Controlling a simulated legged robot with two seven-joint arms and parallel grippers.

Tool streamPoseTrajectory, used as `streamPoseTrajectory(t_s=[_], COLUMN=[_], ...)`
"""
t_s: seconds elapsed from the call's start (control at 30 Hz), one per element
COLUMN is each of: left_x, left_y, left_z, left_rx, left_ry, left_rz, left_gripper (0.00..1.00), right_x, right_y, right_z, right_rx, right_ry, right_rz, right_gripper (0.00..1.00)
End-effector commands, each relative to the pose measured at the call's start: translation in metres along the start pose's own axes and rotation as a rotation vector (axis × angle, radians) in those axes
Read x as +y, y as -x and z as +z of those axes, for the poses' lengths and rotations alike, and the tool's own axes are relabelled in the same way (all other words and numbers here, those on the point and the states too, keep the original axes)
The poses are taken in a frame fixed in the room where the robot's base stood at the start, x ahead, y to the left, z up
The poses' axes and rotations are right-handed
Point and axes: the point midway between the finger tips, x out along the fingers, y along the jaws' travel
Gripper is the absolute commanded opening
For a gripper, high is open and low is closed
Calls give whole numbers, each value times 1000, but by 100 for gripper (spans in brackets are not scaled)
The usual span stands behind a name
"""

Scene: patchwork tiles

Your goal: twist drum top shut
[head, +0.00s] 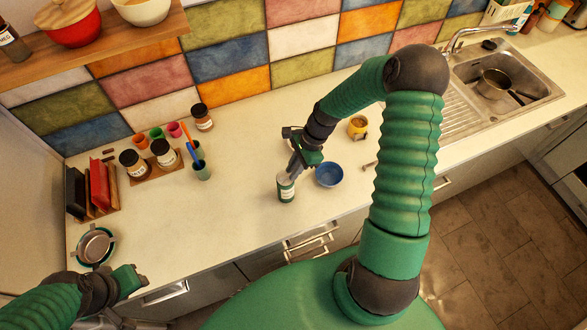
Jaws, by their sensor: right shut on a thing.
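A small green and white cylinder (286,189), which looks like the drum, stands upright near the front edge of the counter. My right gripper (291,174) points down at it from above and is shut on its top. The fingers cover most of the top, so I cannot tell how it sits on the drum. My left gripper (138,277) is at the lower left, over the counter's front edge, away from the drum. Its fingers are too small and angled to tell whether they are open.
A blue bowl (329,175) stands just right of the drum, with a yellow pot (357,127) behind it. A green cup with utensils (202,171) and jars (163,153) stand to the left. A metal bowl (96,246) is near my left gripper. The counter left of the drum is clear.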

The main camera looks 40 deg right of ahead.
Motion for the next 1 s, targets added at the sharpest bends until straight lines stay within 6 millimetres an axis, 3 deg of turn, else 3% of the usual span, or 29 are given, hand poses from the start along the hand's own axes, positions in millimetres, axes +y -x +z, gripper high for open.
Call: streamPoseTrajectory(t_s=[0.57,1.0], left_x=[0,0], left_y=[0,12], left_z=[0,-3], left_rx=[0,0], left_ry=[0,0], left_rz=[0,0], left_gripper=[36,36], right_x=[2,10], right_y=[-3,-4], right_z=[2,2], right_rx=[-3,-2], right_ry=[-3,-246], right_rz=[4,-93], right_gripper=[0,0])
